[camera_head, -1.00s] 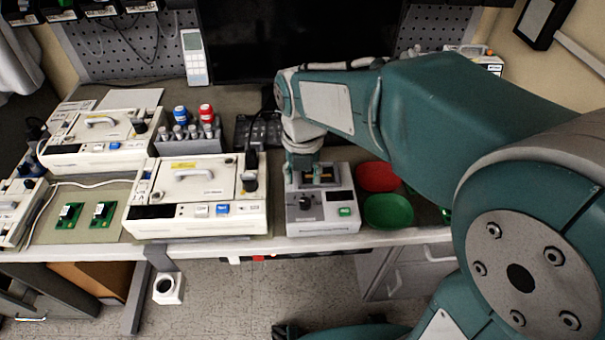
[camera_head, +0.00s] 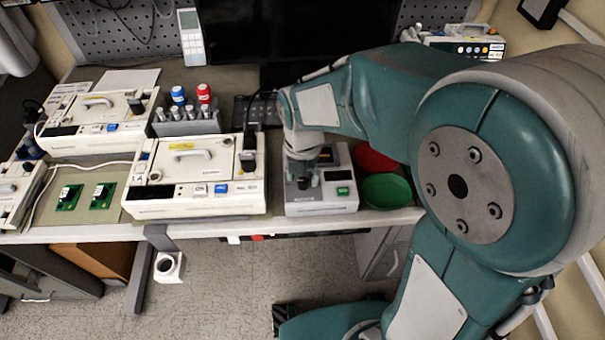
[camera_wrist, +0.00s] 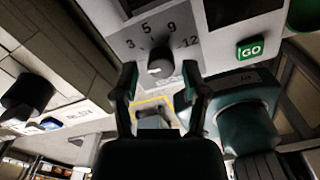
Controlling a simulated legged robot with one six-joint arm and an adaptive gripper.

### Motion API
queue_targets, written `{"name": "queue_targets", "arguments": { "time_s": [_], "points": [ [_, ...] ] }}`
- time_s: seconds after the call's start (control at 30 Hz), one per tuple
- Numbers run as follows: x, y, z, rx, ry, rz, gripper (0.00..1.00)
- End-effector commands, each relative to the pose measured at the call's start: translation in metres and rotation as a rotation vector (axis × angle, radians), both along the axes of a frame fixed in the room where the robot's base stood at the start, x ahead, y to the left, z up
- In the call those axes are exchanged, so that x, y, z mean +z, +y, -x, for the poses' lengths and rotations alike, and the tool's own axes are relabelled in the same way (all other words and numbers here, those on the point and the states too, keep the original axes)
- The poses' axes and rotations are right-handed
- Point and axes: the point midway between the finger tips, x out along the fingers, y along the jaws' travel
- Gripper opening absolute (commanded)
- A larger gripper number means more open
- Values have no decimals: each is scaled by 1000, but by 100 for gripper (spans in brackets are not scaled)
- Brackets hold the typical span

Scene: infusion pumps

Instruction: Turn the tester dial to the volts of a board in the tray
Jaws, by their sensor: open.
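The tester (camera_head: 322,208) is a grey-white box on the bench, with a green GO button (camera_head: 343,191) at its front right. Its dial (camera_wrist: 160,68) is a round knob marked 3, 5, 9 and 12 in the wrist view; I cannot tell which number it points at. My gripper (camera_wrist: 160,78) is open, with one finger on each side of the dial; contact is not clear. In the head view my gripper (camera_head: 304,180) hides the dial. Two green boards (camera_head: 70,198) (camera_head: 103,197) with small white labels, too small to read, lie on the flat tray (camera_head: 85,220) at the left.
A white pump (camera_head: 195,190) stands just left of the tester, and another pump (camera_head: 95,120) is behind the boards. A red dish (camera_head: 373,158) and a green dish (camera_head: 387,190) are to the right. A rack of bottles (camera_head: 187,125) stands behind. The bench's front edge is close.

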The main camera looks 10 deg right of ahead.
Motion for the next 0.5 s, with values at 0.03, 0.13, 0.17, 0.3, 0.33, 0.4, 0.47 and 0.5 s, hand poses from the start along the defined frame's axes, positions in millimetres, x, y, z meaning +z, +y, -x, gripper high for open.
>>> {"name": "queue_targets", "arguments": {
  "time_s": [0.03,0.13,0.17,0.3,0.33,0.4,0.47,0.5],
  "points": [
    [0,0,0,-11,0,0,44],
    [0,0,0,-7,0,0,0],
    [0,0,0,-7,0,0,0],
    [0,1,0,-9,0,0,0],
    [0,1,0,-18,0,0,0],
    [0,1,0,-68,0,0,0],
    [0,1,0,-135,0,0,0],
    [0,1,0,-181,0,0,0]
  ]
}}
